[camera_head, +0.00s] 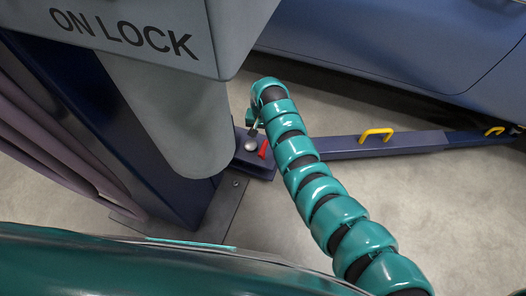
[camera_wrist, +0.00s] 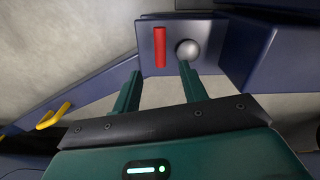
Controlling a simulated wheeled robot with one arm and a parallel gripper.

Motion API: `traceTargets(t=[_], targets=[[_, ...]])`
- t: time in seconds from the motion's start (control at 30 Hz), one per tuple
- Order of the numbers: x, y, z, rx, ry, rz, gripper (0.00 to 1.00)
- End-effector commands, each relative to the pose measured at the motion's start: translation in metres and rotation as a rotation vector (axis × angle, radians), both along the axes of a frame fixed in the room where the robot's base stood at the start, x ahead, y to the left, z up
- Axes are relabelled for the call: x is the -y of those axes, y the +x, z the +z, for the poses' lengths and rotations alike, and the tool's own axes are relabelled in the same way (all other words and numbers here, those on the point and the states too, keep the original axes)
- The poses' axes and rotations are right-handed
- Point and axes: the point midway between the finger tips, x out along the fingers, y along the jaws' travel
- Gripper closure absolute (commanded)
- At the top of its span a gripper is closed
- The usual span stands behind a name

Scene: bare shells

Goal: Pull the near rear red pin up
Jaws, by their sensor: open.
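The red pin (camera_head: 263,149) sits on the dark blue bracket at the base of the lift post, just right of a silver ball. In the wrist view the red pin (camera_wrist: 160,47) is a short upright bar, left of the silver ball (camera_wrist: 188,50). My gripper (camera_wrist: 160,71) is open and empty, with its two green fingers pointing at the bracket. The pin shows between and beyond the fingertips, apparently untouched. The right fingertip is close below the ball; I cannot tell whether they touch. In the head view my gripper is small and partly hidden by my arm.
The dark blue post (camera_head: 165,185) and its grey housing (camera_head: 190,120) stand close left of the bracket. A blue lift arm (camera_head: 345,148) with a yellow handle (camera_head: 376,134) runs right. A blue car (camera_head: 400,50) is above. Open concrete floor lies in front.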

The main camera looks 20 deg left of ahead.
Motion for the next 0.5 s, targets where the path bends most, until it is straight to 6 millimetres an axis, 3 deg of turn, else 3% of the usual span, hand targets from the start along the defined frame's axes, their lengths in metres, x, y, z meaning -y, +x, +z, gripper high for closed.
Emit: traceTargets(t=[0.07,0.5], targets=[[0.001,-0.001,-0.02,-0.003,-0.002,0.001,0.57],[0.0,0.0,-0.086,0.0,-0.002,0.0,0.57]])
